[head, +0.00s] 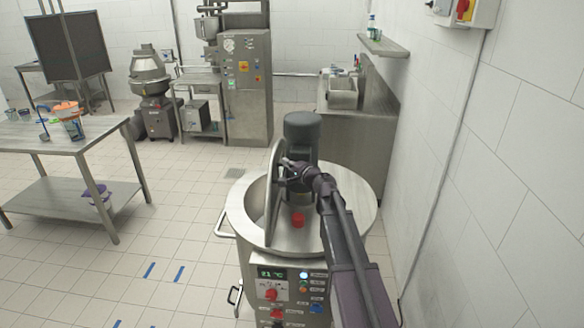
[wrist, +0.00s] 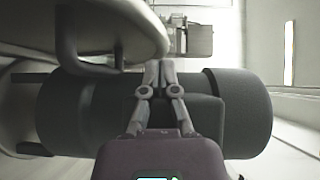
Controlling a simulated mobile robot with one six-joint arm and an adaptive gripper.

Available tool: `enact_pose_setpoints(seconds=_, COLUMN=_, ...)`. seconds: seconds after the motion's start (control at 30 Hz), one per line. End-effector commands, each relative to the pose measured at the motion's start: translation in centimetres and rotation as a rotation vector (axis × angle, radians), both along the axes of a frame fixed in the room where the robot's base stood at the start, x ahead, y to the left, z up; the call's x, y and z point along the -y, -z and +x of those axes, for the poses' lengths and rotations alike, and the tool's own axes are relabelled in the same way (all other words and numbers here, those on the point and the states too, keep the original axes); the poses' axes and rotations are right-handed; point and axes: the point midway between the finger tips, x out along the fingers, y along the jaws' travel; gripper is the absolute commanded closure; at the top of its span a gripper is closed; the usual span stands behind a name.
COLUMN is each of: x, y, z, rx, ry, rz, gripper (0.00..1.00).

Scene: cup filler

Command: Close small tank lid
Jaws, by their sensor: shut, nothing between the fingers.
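The steel tank (head: 235,212) stands in front of me. Its lid (head: 274,205) is raised, roughly upright, with the tank's opening showing to its left. My gripper (head: 287,164) is at the upper part of the lid, on its right side. In the wrist view the shut fingers (wrist: 160,66) are empty, with their tips close to the edge of the pale lid (wrist: 120,28). I cannot tell whether they touch it. A dark curved handle (wrist: 68,52) shows at the lid's left. My arm hides part of the tank's right side.
A dark motor cylinder (head: 302,132) rises behind the lid and fills much of the wrist view (wrist: 85,115). A red knob (head: 298,220) is on the tank top. A control panel (head: 290,290) is at the front.

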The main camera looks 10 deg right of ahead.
Motion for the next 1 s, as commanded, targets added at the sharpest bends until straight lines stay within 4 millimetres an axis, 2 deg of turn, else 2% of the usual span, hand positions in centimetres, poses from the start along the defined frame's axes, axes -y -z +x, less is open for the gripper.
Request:
enact_pose_setpoints(seconds=0.1, x=-0.7, y=0.1, z=1.8, rx=0.0, ry=-0.001, rz=0.0, gripper=1.0)
enact_pose_setpoints(seconds=0.33, x=-1.8, y=0.2, z=3.7, rx=0.0, ry=0.0, rz=0.0, gripper=1.0)
enact_pose_setpoints(seconds=0.77, x=-2.0, y=0.2, z=4.1, rx=0.0, ry=0.001, rz=0.0, gripper=1.0)
enact_pose_setpoints(seconds=0.8, x=-2.5, y=0.2, z=4.1, rx=0.0, ry=-0.001, rz=0.0, gripper=1.0)
enact_pose_setpoints(seconds=1.0, x=-1.9, y=0.1, z=4.2, rx=-0.002, ry=0.003, rz=-0.003, gripper=1.0)
